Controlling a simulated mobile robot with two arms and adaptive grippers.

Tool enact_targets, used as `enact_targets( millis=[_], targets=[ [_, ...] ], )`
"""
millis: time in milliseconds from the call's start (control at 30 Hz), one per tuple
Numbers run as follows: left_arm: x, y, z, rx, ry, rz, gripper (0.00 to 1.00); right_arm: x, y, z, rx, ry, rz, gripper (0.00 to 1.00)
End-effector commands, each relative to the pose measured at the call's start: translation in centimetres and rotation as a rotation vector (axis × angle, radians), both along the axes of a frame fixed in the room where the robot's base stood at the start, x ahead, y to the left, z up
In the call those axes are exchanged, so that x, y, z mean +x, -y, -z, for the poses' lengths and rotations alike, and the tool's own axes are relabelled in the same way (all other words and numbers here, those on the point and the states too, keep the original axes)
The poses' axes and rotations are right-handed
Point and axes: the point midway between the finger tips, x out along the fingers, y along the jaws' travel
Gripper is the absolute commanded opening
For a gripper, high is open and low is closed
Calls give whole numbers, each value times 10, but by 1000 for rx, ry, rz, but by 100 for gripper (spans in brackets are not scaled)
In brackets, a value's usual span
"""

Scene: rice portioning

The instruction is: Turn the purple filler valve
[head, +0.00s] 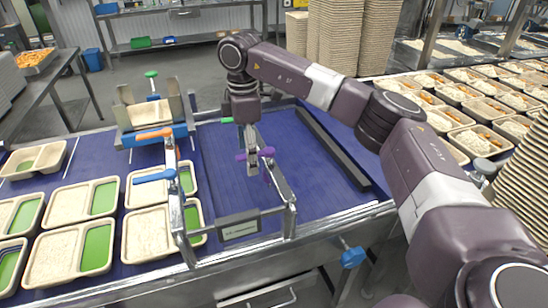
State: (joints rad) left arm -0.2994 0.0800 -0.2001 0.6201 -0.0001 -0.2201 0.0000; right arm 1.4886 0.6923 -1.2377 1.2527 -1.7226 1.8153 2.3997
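The purple filler valve (266,152) has a short purple handle and sits on a metal bracket above the blue conveyor, near the middle of the head view. My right arm comes in from the right and bends down, so my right gripper (247,134) points downward at the valve. Its fingertips are small and partly merge with the valve and its metal support. I cannot tell whether they touch the handle or are open or shut. My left gripper is not in view.
An orange valve handle (155,134) and a blue one (154,177) are left of the purple valve. A metal frame (238,224) stands in front.

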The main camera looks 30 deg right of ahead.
Motion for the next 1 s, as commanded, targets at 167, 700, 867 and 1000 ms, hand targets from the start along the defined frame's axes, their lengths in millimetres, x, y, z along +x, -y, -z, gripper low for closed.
enact_targets(
  millis=[167, 700, 867, 1000],
  targets=[
    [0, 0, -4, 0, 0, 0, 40, 0, 0, -5, 0, 0, 0, 72],
    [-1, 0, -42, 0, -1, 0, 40, 0, 0, -58, 1, 0, -1, 72],
    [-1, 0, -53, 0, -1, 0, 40, 0, 0, -74, 0, 0, -1, 72],
    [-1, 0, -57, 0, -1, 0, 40, 0, 0, -81, 0, -2, -1, 72]
  ],
)
